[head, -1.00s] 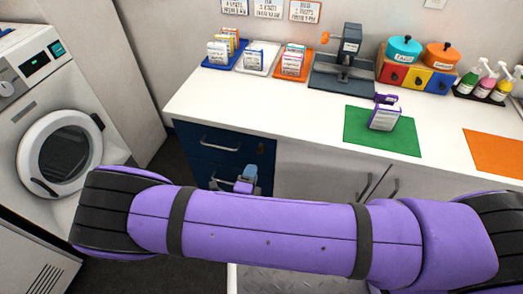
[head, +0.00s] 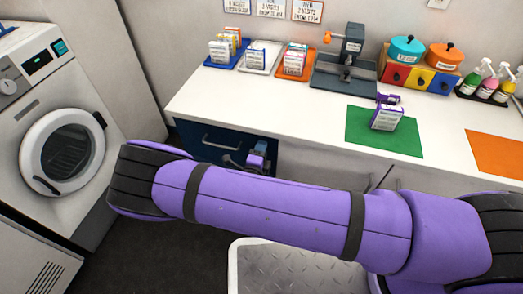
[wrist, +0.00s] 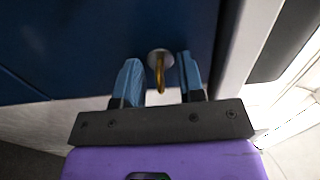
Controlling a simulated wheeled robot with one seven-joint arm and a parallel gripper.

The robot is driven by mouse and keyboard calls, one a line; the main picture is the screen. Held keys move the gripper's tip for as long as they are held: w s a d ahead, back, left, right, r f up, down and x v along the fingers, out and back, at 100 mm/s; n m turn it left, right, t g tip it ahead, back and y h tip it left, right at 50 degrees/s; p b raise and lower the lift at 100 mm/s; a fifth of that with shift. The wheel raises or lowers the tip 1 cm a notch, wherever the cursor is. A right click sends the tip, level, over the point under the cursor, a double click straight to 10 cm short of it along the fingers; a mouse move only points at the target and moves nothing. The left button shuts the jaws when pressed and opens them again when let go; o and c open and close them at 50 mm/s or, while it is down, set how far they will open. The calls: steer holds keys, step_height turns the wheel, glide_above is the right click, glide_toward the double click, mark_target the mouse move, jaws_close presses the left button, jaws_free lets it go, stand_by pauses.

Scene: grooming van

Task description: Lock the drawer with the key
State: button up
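The dark blue drawer front (head: 200,141) with a metal bar handle (head: 220,142) is under the left end of the counter, and it looks closed. In the wrist view the blue drawer face (wrist: 90,45) carries a round silver lock (wrist: 160,56) with a brass key (wrist: 160,80) sticking out of it, seen nearly edge-on. My gripper (wrist: 160,80) is open, its two blue fingers on either side of the key with a gap on each side. In the head view my gripper (head: 257,158) is at the drawer's right side, and the key cannot be made out there.
My purple arm spans the lower head view. A washing machine (head: 62,150) stands left. The white counter (head: 300,118) holds coloured trays, a clamp-like device (head: 345,65), a green mat (head: 370,138) and spray bottles. A metal-plated platform (head: 290,270) lies below.

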jaws_close()
steer(key=shift+m, duration=0.4)
steer(key=m, duration=0.3)
steer(key=shift+m, duration=0.4)
steer(key=m, duration=0.8)
steer(key=shift+m, duration=0.4)
steer(key=m, duration=0.4)
steer(key=shift+m, duration=0.4)
